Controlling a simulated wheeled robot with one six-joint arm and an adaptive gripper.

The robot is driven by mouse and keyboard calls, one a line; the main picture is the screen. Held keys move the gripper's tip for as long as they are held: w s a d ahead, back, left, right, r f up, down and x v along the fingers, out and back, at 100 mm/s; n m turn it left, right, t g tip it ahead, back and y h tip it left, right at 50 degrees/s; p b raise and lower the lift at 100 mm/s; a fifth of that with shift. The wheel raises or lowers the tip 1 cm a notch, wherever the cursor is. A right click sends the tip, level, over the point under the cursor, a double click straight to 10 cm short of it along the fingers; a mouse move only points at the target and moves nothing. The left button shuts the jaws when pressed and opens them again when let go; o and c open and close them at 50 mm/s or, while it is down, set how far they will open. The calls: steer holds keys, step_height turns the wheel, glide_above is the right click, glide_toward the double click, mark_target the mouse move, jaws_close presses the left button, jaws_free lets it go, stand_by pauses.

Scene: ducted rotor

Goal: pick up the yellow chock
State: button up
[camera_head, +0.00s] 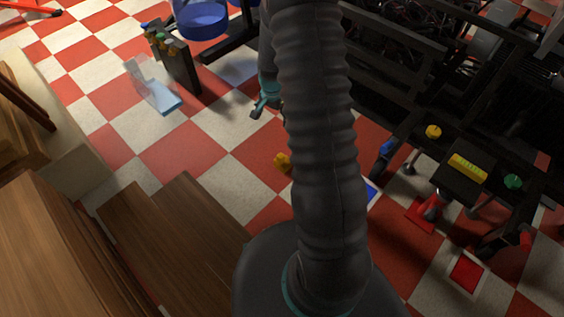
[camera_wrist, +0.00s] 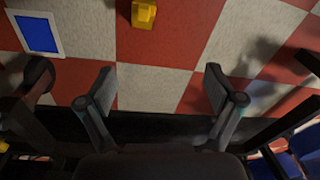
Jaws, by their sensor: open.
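A small yellow chock (camera_head: 283,160) lies on the red and white checkered floor, just left of my arm in the head view. In the wrist view the chock (camera_wrist: 143,14) shows at the top edge, on a red tile, partly cut off by the frame. My gripper (camera_wrist: 160,82) is open, with its two fingers spread wide and nothing between them. The chock lies beyond the fingertips, slightly left of the middle between them. In the head view my arm hides part of the gripper and of the floor.
A blue square with a white border (camera_wrist: 38,34) lies left of the chock. A dark rig (camera_head: 460,185) stands at right with yellow and green pieces. A clear and blue piece (camera_head: 155,90) and a dark block (camera_head: 177,62) stand at upper left. Wooden steps (camera_head: 165,235) fill the lower left.

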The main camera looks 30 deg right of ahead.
mark_target(282, 155)
steer(key=d+f+m, duration=0.1)
steer(key=f, duration=0.4)
steer(key=d+f, duration=0.1)
steer(key=f, duration=0.4)
steer(key=s+d+f+m+g, duration=0.1)
steer(key=f, duration=0.4)
steer(key=shift+f+m, duration=0.3)
steer(key=shift+f, duration=0.1)
step_height(282, 155, down, 8)
steer(key=shift+r+b, duration=0.1)
steer(key=shift+b, duration=0.4)
steer(key=shift+w+d+f, duration=0.1)
steer(key=shift+d+f, duration=0.05)
steer(key=shift+f, duration=1.35)
steer(key=shift+w+d+f, duration=0.1)
steer(key=shift+f, duration=1.4)
steer(key=c, duration=1.5)
